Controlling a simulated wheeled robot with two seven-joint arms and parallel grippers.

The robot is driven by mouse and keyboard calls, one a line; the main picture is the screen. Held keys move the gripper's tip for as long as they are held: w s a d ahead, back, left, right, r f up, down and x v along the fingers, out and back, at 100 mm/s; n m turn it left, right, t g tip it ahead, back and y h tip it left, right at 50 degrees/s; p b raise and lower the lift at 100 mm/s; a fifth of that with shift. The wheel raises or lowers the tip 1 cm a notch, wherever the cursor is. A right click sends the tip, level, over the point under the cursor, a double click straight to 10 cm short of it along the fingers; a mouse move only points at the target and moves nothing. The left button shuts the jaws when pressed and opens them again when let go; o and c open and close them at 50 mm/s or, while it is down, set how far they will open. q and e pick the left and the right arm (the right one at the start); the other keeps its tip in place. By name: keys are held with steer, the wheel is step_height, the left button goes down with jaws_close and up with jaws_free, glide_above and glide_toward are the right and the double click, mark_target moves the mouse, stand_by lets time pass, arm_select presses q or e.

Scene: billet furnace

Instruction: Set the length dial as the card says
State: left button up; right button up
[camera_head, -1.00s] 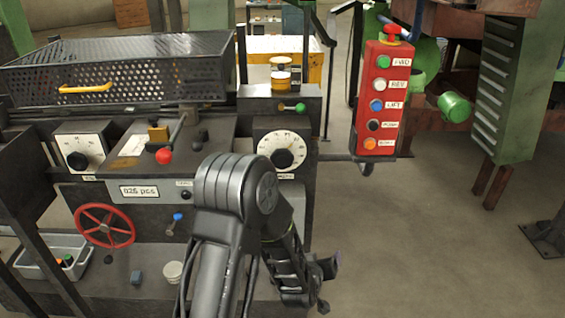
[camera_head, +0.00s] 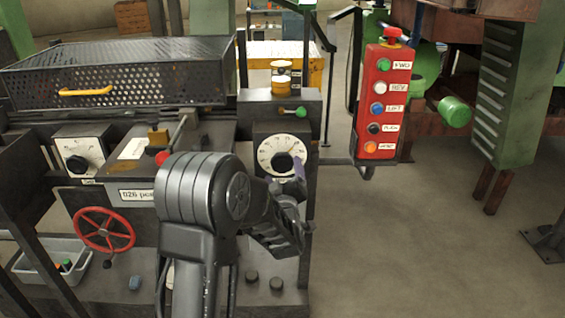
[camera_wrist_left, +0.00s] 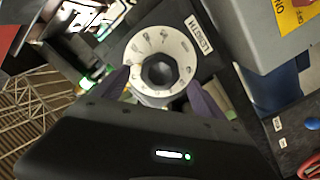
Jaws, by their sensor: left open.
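The length dial (camera_head: 281,157) is a round white scale with a black knob on the dark machine front, right of centre in the head view. My right gripper is not in view.
A second dial (camera_head: 78,160) sits at the left, above a red handwheel (camera_head: 104,229). A red button panel (camera_head: 384,102) stands right of the dial. The floor at right is open.

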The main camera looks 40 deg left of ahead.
mark_target(282, 165)
arm_select(q)
steer(key=x, duration=0.5)
steer(key=shift+w+a+p, duration=0.25)
steer(key=shift+p, duration=0.1)
steer(key=shift+c, duration=0.4)
steer(key=c, duration=1.3)
